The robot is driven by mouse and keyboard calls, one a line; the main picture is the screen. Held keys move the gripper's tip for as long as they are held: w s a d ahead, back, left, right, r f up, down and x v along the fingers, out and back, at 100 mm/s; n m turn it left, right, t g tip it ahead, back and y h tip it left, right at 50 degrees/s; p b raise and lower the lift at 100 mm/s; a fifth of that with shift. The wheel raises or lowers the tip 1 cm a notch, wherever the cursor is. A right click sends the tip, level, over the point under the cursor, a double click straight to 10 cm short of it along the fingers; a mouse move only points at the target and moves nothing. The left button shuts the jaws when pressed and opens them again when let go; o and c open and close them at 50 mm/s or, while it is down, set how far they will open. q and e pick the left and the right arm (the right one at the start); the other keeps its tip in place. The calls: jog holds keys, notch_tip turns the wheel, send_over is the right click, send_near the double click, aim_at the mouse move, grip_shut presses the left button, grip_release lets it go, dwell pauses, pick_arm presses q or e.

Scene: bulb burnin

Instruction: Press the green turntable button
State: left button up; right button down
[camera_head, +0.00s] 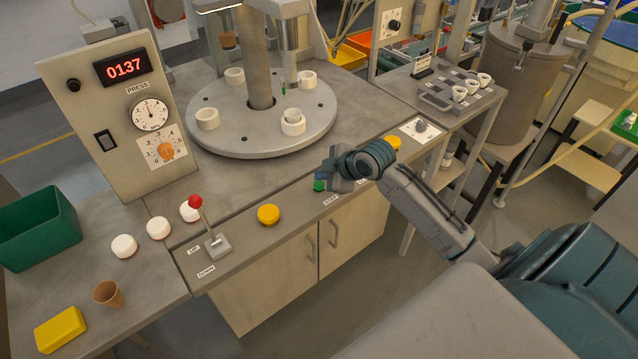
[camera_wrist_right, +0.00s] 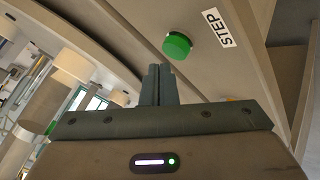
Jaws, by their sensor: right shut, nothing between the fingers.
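The green button (camera_head: 319,185) sits on the front panel of the bench, above the STEP label, partly hidden behind my right gripper in the head view. It shows whole in the right wrist view (camera_wrist_right: 177,45), next to the STEP label (camera_wrist_right: 220,28). My right gripper (camera_head: 331,176) is shut and empty, its fingertips close to the button. In the right wrist view the closed fingers (camera_wrist_right: 159,72) appear just below and left of the button, and I cannot tell whether they touch it. The round turntable (camera_head: 262,147) carries several white rings. My left gripper is not in view.
A yellow button (camera_head: 268,214) and a red-knobbed lever (camera_head: 215,240) stand left on the panel. Another yellow button (camera_head: 393,142) and a dial plate (camera_head: 421,130) lie to the right. The press box (camera_head: 118,130) reads 0137. A green bin (camera_head: 40,228) stands far left.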

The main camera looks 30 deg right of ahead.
aim_at(323, 185)
jog(key=shift+f, duration=0.2)
jog(key=shift+f, duration=0.25)
jog(key=shift+f, duration=0.5)
dwell(0.8)
jog(key=shift+r, duration=0.1)
jog(key=shift+r+p, duration=0.65)
jog(key=shift+r, duration=0.2)
notch_tip(323, 185, up, 5)
jog(key=p, duration=0.4)
jog(key=shift+p, duration=0.4)
dwell(0.5)
